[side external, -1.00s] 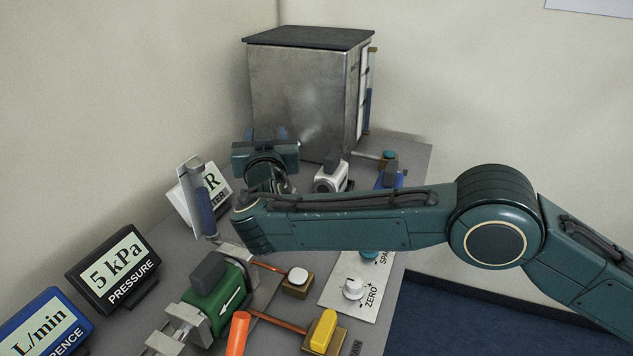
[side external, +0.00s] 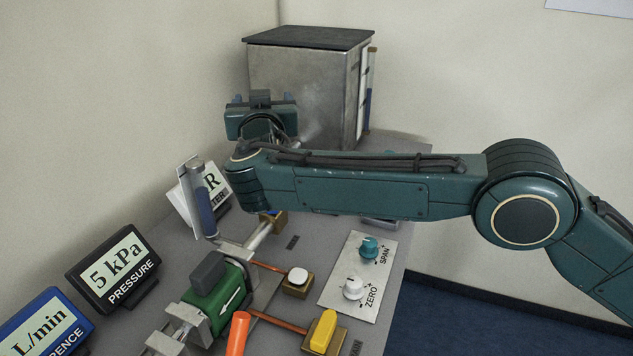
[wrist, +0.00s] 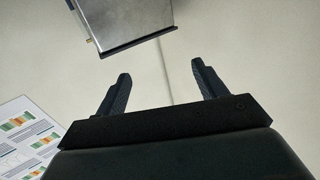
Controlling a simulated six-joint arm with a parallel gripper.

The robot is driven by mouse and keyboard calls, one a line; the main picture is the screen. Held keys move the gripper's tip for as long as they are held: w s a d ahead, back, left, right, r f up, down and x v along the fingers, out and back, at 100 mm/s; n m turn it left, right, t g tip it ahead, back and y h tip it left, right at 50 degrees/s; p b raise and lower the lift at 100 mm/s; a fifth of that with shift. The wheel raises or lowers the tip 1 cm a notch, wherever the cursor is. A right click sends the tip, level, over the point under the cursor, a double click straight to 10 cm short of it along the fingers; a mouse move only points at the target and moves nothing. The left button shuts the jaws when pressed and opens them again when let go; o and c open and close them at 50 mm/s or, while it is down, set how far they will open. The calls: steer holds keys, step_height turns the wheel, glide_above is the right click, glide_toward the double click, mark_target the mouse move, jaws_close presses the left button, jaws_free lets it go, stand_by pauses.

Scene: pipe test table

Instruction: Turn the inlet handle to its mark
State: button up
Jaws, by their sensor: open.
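No label in view reads "inlet", so I cannot tell which handle it is. Candidates in the side view are a yellow handle (side external: 323,331) on a brass block and a white-capped brass valve (side external: 297,280) on the pipework. My gripper (wrist: 162,88) is open and empty in the wrist view, with its two dark fingers apart and only wall and the steel box beyond them. In the side view my gripper (side external: 262,101) is raised in front of the steel box, well away from both handles. My forearm hides part of the far table.
A green unit (side external: 215,304) with a white arrow sits in the pipe line, with an orange bar (side external: 238,334) in front. Displays (side external: 113,268) stand at left. A panel (side external: 355,300) carries SPAN and ZERO knobs. A steel box (side external: 305,85) stands behind.

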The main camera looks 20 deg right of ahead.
steer(key=shift+o, duration=1.2)
steer(key=r, duration=0.5)
steer(key=shift+w+d, duration=0.1)
steer(key=shift+w, duration=0.2)
steer(key=w+d+f+n+g+y, duration=0.1)
steer(key=w+n+g+y, duration=0.4)
steer(key=w+n+y, duration=0.6)
steer(key=s+d+n+g+y, duration=0.7)
steer(key=s+d+g, duration=0.3)
steer(key=s, duration=0.5)
step_height(320, 180, down, 19)
steer(key=d+t, duration=0.1)
steer(key=shift+f, duration=0.15)
steer(key=shift+x, duration=6.85)
